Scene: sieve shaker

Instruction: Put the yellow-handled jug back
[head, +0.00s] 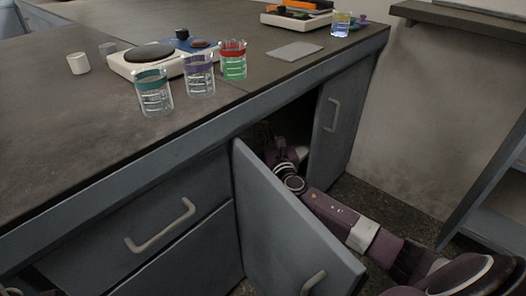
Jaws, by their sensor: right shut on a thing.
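My right arm reaches in from the lower right past the open cabinet door. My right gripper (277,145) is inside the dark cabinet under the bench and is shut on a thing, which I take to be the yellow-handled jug. The jug cannot be made out clearly, as shadow, the door and the gripper itself hide it. My left gripper is not in view.
The open cabinet door (285,225) stands out beside my right arm. A second door (338,118) is at right.

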